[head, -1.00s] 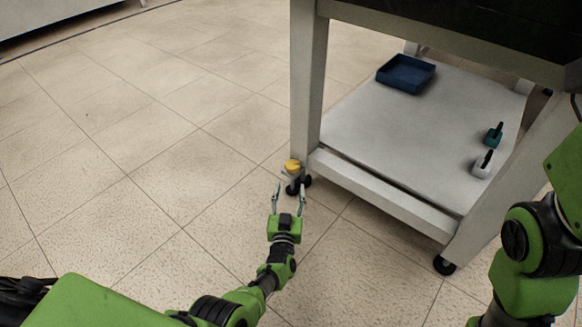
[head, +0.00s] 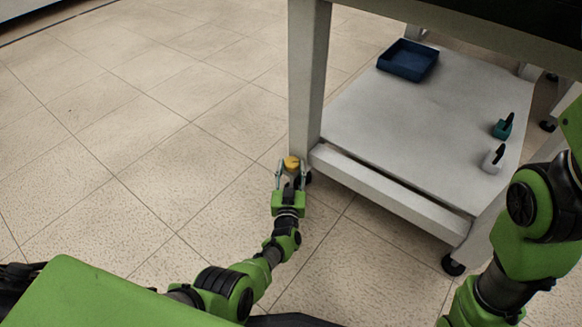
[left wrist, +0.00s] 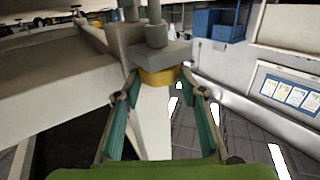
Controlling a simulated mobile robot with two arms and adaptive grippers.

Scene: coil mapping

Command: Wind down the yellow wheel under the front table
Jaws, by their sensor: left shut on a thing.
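The yellow wheel (head: 291,162) is low at the foot of the front table's near left leg (head: 306,80), just above a dark caster. My left gripper (head: 290,172) reaches it from the front, with one finger on each side, and is shut on it. In the left wrist view the yellow wheel (left wrist: 160,78) sits between the fingertips, beneath grey leg hardware. My right gripper is out of view; only links of my right arm show at the right.
The table's lower shelf (head: 400,120) holds a blue tray (head: 408,60), a teal item (head: 503,127) and a white item (head: 494,158) with dark tops. Another caster (head: 453,265) stands at the near right leg. The tiled floor at left is clear.

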